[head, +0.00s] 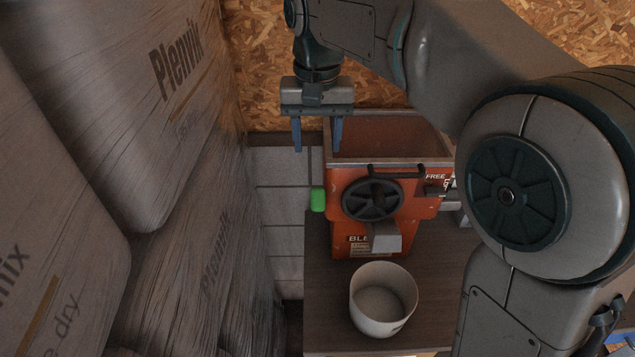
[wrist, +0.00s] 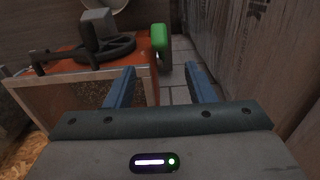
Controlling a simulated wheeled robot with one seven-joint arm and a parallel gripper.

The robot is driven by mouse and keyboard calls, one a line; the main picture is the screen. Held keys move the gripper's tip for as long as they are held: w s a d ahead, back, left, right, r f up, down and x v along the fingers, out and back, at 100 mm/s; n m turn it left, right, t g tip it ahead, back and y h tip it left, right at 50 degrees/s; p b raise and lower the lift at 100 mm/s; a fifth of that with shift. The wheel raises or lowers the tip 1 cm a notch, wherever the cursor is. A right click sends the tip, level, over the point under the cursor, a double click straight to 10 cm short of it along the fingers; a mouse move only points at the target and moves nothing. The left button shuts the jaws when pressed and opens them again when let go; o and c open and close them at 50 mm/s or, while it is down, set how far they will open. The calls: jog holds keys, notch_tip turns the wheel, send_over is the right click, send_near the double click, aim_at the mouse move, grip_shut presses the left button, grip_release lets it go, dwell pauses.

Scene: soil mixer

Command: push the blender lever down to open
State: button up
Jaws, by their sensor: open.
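The orange blender (head: 390,225) stands on a dark table, with an open hopper on top and a black handwheel (head: 372,200) on its front. A green lever end (head: 318,199) sticks out at the blender's left side. In the wrist view the green lever (wrist: 160,40) shows beyond my fingers, beside the orange body (wrist: 95,68) and the handwheel (wrist: 95,48). My gripper (head: 317,150) points down above and behind the green lever, near the hopper's back left corner. Its blue fingers (wrist: 160,88) are apart with nothing between them, and they look clear of the lever.
A white pot (head: 383,298) stands on the table (head: 325,290) below the blender's spout. Large wrapped sacks (head: 150,110) are stacked along the left. A chipboard wall (head: 265,60) and grey blocks (head: 280,180) are behind. A narrow gap lies between sacks and blender.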

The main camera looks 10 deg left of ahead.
aim_at(318, 194)
notch_tip(318, 194, down, 12)
jog(key=shift+d+f, duration=0.1)
dwell(0.4)
grip_shut()
